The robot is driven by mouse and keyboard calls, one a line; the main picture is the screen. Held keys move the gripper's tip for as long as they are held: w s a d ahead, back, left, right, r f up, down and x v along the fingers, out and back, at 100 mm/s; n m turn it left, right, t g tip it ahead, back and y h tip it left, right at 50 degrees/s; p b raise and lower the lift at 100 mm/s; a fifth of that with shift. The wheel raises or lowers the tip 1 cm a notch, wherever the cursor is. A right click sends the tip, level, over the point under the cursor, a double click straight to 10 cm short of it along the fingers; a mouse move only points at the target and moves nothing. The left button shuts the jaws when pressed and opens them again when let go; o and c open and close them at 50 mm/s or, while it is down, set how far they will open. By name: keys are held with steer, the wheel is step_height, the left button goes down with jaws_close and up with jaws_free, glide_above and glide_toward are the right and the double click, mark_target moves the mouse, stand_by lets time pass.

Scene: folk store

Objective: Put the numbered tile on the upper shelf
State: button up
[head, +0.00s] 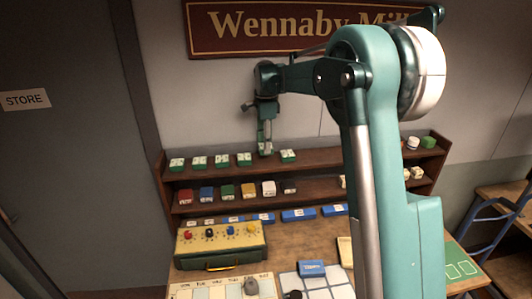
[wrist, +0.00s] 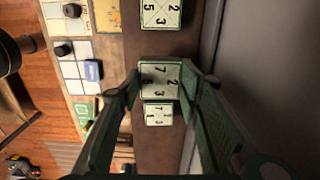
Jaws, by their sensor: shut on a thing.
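My gripper (head: 265,150) points down over the upper shelf (head: 330,153) in the head view, in the space between two tiles. In the wrist view, my gripper (wrist: 161,72) is shut on a numbered tile (wrist: 160,80), white with a green edge, across its sides. The head view barely shows this tile behind the fingertips. I cannot tell whether it touches the shelf. A row of similar tiles (head: 221,160) stands to the left on the upper shelf, and one tile (head: 288,156) to the right. Neighbours show above (wrist: 160,12) and below (wrist: 158,115) in the wrist view.
The lower shelf holds coloured blocks (head: 227,191), with blue blocks (head: 298,214) beneath. A box with coloured knobs (head: 221,246) stands on the table. A grid board (head: 318,283) lies in front. A green block (head: 428,142) sits at the upper shelf's right end.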

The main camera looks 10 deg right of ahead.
steer(key=shift+f, duration=0.1)
steer(key=shift+f+p, duration=0.3)
steer(key=shift+f, duration=1.7)
steer(key=shift+f, duration=0.1)
steer(key=o, duration=1)
steer(key=shift+r+b, duration=0.6)
steer(key=shift+r, duration=5.55)
steer(key=shift+s, duration=0.1)
